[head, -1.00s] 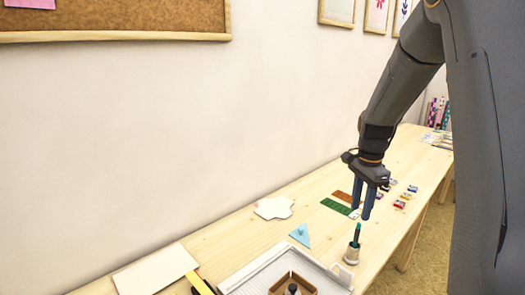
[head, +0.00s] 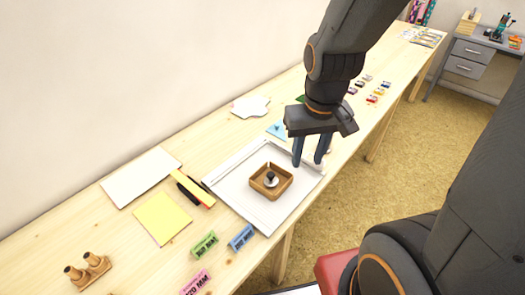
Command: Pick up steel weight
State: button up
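The steel weight (head: 271,181), a small silvery piece with a dark knob, stands upright in a square wooden tray (head: 255,187). That tray rests on a larger white tray (head: 232,190) on the table. My gripper (head: 308,163) points down, to the right of and beyond the wooden tray in the head view. Its two blue-grey fingers are apart with nothing visible between them. The exact height of the fingertips above the white tray is hard to tell.
The wooden table (head: 125,235) runs along the wall. Left of the white tray lie a yellow sheet (head: 162,218) and a pale board (head: 141,177). Green (head: 203,244), blue (head: 241,238) and pink (head: 196,284) labelled blocks lie in front. A wooden stand (head: 88,268) is at lower left.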

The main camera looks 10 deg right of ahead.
aim_at(271, 182)
jog(key=k, duration=1)
jog(key=z, duration=0.85)
jog(key=i, duration=0.95)
jog(key=u, duration=2.05)
